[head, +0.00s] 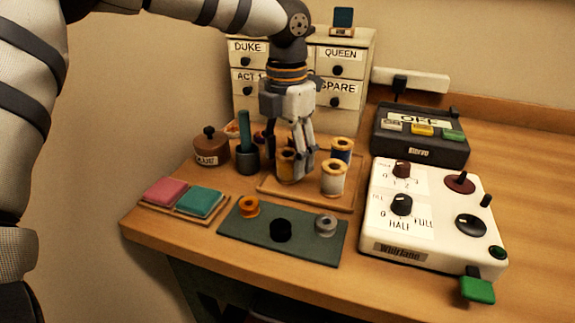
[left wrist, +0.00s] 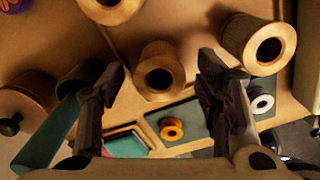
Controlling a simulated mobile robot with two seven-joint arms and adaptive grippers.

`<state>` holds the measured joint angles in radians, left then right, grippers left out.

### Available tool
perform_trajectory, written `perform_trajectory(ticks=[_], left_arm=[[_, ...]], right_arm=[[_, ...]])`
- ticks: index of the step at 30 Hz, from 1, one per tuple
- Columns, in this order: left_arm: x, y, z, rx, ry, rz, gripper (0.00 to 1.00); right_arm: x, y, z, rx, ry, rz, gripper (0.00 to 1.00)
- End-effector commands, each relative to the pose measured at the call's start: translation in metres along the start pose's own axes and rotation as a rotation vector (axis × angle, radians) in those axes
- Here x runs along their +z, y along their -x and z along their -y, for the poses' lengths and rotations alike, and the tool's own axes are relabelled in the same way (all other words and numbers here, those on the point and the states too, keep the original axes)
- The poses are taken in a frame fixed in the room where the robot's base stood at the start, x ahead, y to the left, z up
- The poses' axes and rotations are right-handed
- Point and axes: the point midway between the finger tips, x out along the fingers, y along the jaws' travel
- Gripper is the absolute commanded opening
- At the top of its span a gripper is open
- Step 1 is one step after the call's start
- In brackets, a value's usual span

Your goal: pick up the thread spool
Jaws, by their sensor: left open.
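Several thread spools stand on a shallow wooden tray (head: 309,199): a tan one (head: 286,166), a cream one (head: 333,181) and a blue one (head: 342,149); others are partly hidden behind my gripper. My left gripper (head: 302,172) points down over the tray, its fingers beside the tan spool and partly covering it. In the left wrist view the left gripper (left wrist: 161,68) is open, with a tan spool (left wrist: 159,72) showing in the gap between its fingertips. Another spool (left wrist: 258,43) stands to the right of the fingers there. I cannot tell whether a finger touches a spool. My right gripper is not in view.
A green mat (head: 248,230) with orange, black and grey bobbins lies in front of the tray. Left are a dark cup (head: 247,159), a brown glue pot (head: 211,149) and coloured pads (head: 201,202). White (head: 436,222) and dark (head: 422,143) control boxes stand right; labelled drawers (head: 248,92) stand behind.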

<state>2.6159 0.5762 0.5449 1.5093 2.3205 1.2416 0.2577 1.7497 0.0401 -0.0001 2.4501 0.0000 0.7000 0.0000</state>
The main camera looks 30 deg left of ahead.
Motion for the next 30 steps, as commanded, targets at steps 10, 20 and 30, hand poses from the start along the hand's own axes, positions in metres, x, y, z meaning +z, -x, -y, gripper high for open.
perform_trajectory(ticks=[10, 20, 30], left_arm=[[0.000, -0.009, 0.000, 0.001, 0.000, 0.002, 0.47], [0.000, -0.009, 0.000, 0.001, 0.000, 0.002, 0.05], [-0.001, 0.032, 0.006, 0.002, -0.005, 0.008, 0.05]], right_arm=[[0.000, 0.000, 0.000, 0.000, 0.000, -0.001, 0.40], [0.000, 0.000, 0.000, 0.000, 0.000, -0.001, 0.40], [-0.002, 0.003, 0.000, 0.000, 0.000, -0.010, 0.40]])
